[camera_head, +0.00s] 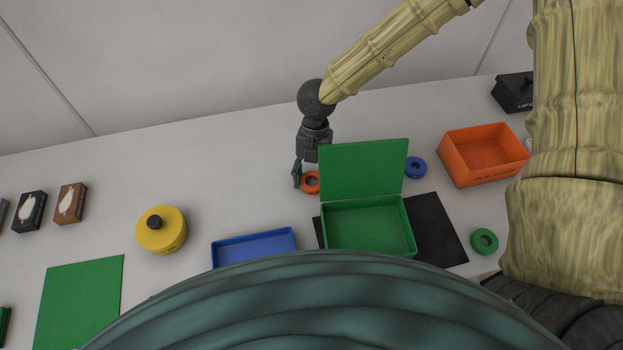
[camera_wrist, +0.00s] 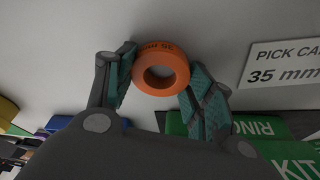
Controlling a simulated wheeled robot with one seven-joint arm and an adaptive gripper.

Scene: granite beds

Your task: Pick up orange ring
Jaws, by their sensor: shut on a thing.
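The orange ring (camera_wrist: 140,83) sits between the two fingers of my gripper (camera_wrist: 158,80) in the wrist view, and the gripper is shut on it. In the head view the orange ring (camera_head: 312,177) shows just left of the raised lid of a green box, partly hidden by that lid. My gripper (camera_head: 301,178) points down at the ring's left side there. I cannot tell whether the ring touches the table or is slightly above it.
The open green box (camera_head: 368,254) stands close on the right, its lid (camera_head: 362,168) upright. A blue ring (camera_head: 415,174), an orange bin (camera_head: 450,160) and a green ring (camera_head: 484,249) lie farther right. A blue tray (camera_head: 254,261) and yellow canister (camera_head: 178,236) stand left; table between is clear.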

